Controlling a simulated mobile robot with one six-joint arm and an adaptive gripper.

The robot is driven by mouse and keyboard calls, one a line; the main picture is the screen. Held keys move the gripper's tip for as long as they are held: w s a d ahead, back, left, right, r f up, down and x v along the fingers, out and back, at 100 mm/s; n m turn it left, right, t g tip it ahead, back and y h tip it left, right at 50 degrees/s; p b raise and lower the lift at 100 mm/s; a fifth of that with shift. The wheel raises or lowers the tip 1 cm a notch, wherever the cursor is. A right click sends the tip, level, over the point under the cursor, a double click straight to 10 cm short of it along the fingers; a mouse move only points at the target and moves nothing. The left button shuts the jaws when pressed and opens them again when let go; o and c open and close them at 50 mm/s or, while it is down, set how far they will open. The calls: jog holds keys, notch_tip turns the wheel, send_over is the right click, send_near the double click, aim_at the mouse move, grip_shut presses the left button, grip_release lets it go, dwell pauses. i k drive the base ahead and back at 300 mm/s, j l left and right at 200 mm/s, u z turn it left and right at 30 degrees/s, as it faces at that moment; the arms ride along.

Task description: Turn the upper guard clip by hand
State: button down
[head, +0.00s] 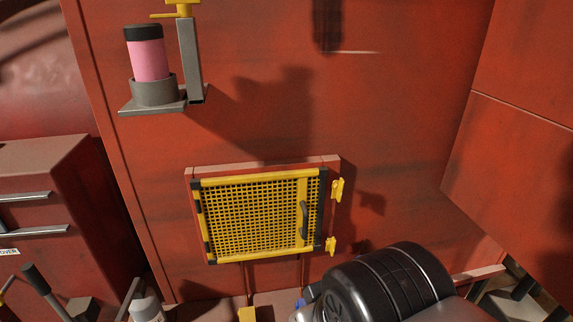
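The upper guard clip (338,190) is a small yellow piece at the right edge of the mesh guard, near its top corner. It stands upright beside the dark edge strip; whether it overlaps the guard is too small to tell. A similar lower clip (331,246) sits near the bottom right corner. The guard (250,217) is a yellow-framed mesh door, lying closed against its red frame, with a dark curved handle (304,220) on its right side. My gripper is not in view; only a black, rounded part of my arm shows at the bottom, below and right of the clips.
A pink cylinder with a black top (150,55) stands in a grey bracket (152,105) at upper left, with a yellow clamp piece (182,8) above. A red drawer cabinet (40,190) stands at left. The red wall (410,130) right of the upper clip is clear.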

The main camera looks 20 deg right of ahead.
aim_at(338, 186)
jog(key=k+l+u, duration=0.15)
jog(key=k, duration=0.9)
jog(key=j, duration=0.05)
